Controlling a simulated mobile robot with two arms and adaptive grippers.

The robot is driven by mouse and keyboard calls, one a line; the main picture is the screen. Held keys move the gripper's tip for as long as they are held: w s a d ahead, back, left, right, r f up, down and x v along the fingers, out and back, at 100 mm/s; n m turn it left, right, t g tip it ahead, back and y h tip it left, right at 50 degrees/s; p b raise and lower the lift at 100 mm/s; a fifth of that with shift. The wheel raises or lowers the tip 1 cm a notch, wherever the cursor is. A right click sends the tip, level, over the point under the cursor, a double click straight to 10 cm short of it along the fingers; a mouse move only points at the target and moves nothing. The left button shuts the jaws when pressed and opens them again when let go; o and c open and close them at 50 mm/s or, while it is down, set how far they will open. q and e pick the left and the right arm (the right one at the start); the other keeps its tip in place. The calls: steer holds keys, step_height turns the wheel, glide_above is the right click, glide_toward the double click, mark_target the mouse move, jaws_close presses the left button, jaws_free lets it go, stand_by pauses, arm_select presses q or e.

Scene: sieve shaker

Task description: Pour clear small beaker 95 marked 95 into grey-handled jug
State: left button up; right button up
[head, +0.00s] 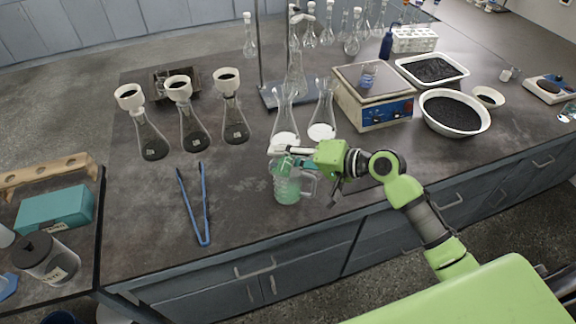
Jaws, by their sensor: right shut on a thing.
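The jug (287,191) stands near the front edge of the bench. It is clear with a greenish tint, and its handle (309,186) is on its right side. My right gripper (285,158) is right above the jug's mouth, reaching in from the right. It is shut on a small clear beaker (282,166), which is mostly hidden by the fingers. The mark on the beaker is too small to read, and I cannot tell its tilt or whether anything flows from it. My left gripper is not in view.
Two conical flasks (321,131) with white contents stand just behind the jug. Blue tongs (194,205) lie to the left. Several flasks with funnels (191,132) stand further left.

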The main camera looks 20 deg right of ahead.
steer(key=shift+r+m+g+p, duration=0.35)
steer(key=shift+m+p, duration=0.25)
steer(key=shift+p, duration=0.55)
stand_by(1.4)
steer(key=shift+w+d+f+m+g+y, duration=0.15)
steer(key=shift+f+m+g+y, duration=0.2)
steer(key=shift+f+m+y, duration=0.25)
stand_by(1.5)
